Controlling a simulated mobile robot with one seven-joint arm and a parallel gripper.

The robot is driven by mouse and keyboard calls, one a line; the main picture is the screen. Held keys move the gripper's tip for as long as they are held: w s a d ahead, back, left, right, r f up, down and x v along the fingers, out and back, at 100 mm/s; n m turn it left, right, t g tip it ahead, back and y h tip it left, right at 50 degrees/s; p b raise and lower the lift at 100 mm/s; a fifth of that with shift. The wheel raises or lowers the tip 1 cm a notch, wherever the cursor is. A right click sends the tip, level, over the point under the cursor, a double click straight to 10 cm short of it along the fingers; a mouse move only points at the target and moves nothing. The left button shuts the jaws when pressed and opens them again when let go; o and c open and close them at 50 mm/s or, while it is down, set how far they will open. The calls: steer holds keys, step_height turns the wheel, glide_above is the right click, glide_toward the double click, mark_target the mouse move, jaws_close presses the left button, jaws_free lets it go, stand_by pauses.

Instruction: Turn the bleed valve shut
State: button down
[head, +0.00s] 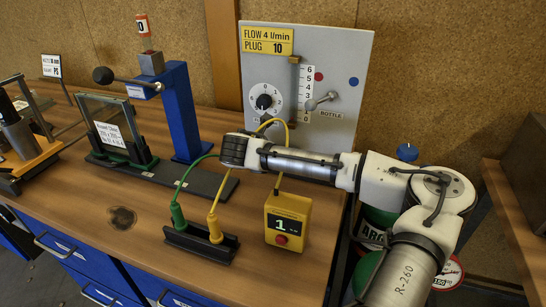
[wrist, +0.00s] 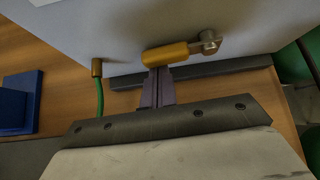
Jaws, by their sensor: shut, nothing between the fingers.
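In the wrist view, a brass valve body (wrist: 165,55) with a silvery round-ended lever (wrist: 208,42) sits low on the pale panel; I take it for the bleed valve. The lever end points right. My gripper (wrist: 158,72) is shut and empty, its dark fingers upright just below the brass body. I cannot tell whether the tips touch it. In the head view, my arm crosses in front of the panel's lower part and hides this valve and my fingers. The grey panel (head: 345,60) carries a dial (head: 264,103) and a lever (head: 322,101) beside the word BOTTLE.
A green hose (wrist: 99,100) hangs from a brass fitting left of my fingers. Yellow and green leads run to a black holder (head: 190,240) beside a yellow meter (head: 287,220) reading 1. A blue stand (head: 183,110) is left of the panel.

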steer(key=shift+r+m+y, duration=0.35)
steer(key=shift+m+y, duration=0.05)
steer(key=shift+y, duration=0.1)
steer(key=shift+a+r, duration=0.1)
steer(key=shift+r, duration=0.1)
stand_by(0.3)
